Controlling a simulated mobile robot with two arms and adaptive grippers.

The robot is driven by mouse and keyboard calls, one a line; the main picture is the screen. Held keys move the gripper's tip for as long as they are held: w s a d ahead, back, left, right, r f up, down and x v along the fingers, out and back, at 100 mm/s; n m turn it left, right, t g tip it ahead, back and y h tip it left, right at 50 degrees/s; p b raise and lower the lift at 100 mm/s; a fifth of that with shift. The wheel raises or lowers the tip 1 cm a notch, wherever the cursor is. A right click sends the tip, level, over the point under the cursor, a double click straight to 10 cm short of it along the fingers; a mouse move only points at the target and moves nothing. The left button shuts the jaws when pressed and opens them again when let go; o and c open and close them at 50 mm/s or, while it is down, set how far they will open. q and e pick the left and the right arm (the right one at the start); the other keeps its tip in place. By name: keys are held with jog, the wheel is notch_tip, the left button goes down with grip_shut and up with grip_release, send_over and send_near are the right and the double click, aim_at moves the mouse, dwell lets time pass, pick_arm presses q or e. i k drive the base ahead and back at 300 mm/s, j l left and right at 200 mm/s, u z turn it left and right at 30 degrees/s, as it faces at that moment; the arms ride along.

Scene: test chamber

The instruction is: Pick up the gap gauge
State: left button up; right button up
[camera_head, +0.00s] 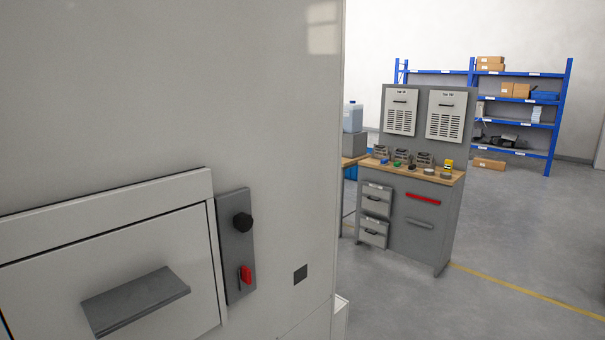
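I cannot make out the gap gauge for certain. Several small items lie on the wooden top of a grey workbench (452,181) across the room, among them a green item (397,163), a yellow-and-black item (448,166) and dark grey pieces (424,159). They are too small to name. Neither of my grippers shows in the head view.
A large light-grey cabinet (200,80) fills the left side close by, with a hatch, a black knob (242,223) and a red switch (246,274). A blue shelf rack (562,110) with boxes stands at the back. The floor (500,290) at right is clear.

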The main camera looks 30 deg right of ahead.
aim_at(449, 164)
jog(key=z, duration=1.75)
jog(key=i+l+z, duration=0.15)
jog(key=i, duration=0.85)
jog(key=i+l+z, duration=0.15)
jog(key=i, duration=0.85)
jog(key=i+u, duration=0.2)
jog(key=i, duration=0.3)
jog(key=i+u, duration=0.15)
jog(key=i, duration=0.4)
jog(key=i+l+u, duration=0.2)
jog(key=i, duration=0.3)
jog(key=i+l+u, duration=0.15)
jog(key=i, duration=0.35)
jog(key=i+j+u, duration=0.1)
jog(key=i+u, duration=0.3)
jog(key=i, duration=0.15)
jog(key=i+u, duration=0.35)
jog(key=i, duration=0.25)
